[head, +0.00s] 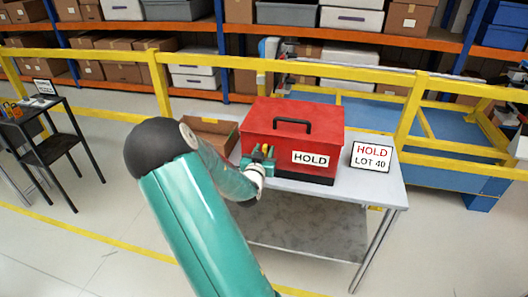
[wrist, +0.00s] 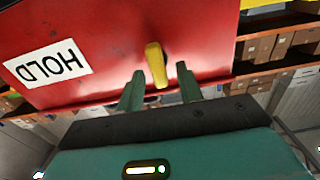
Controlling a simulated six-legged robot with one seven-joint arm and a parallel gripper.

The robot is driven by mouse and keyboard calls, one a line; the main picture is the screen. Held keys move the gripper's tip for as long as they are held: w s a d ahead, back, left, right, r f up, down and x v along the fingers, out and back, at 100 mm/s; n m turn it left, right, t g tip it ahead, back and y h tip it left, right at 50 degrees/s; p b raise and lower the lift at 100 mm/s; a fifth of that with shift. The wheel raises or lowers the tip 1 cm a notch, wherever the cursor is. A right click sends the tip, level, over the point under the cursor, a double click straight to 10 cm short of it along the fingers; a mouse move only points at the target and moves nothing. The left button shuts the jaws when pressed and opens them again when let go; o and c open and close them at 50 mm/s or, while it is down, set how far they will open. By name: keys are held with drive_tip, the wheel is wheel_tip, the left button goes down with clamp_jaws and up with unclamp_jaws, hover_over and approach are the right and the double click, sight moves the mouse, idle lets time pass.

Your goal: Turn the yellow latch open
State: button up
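The yellow latch (wrist: 156,64) is a short lever on the face of the red box (wrist: 110,40). In the wrist view it hangs almost straight down, slightly tilted. My gripper (wrist: 160,69) is open, with one finger on each side of the latch and a visible gap to both. I cannot tell how far the fingertips are from the box face. In the head view the red box (head: 305,125) sits on a grey table, and my gripper (head: 263,153) is at its front left, hiding most of the latch there.
A HOLD label (head: 310,159) is on the box front, right of my gripper. A HOLD LOT 40 sign (head: 371,157) stands on the table (head: 385,190) at the right. An open cardboard box (head: 211,134) is at the left. A yellow railing (head: 350,62) runs behind.

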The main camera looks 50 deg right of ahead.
clamp_jaws()
drive_tip(key=shift+n, duration=0.4)
drive_tip(key=shift+w+a+f+n, duration=0.1)
drive_tip(key=shift+w+f+n, duration=0.1)
drive_tip(key=shift+n, duration=2.65)
drive_tip(key=shift+w+a+f+n, duration=0.15)
drive_tip(key=shift+w+n, duration=0.1)
drive_tip(key=shift+n, duration=2.65)
drive_tip(key=shift+w+f+n, duration=0.15)
drive_tip(key=shift+w+n, duration=0.05)
drive_tip(key=shift+n, duration=2.65)
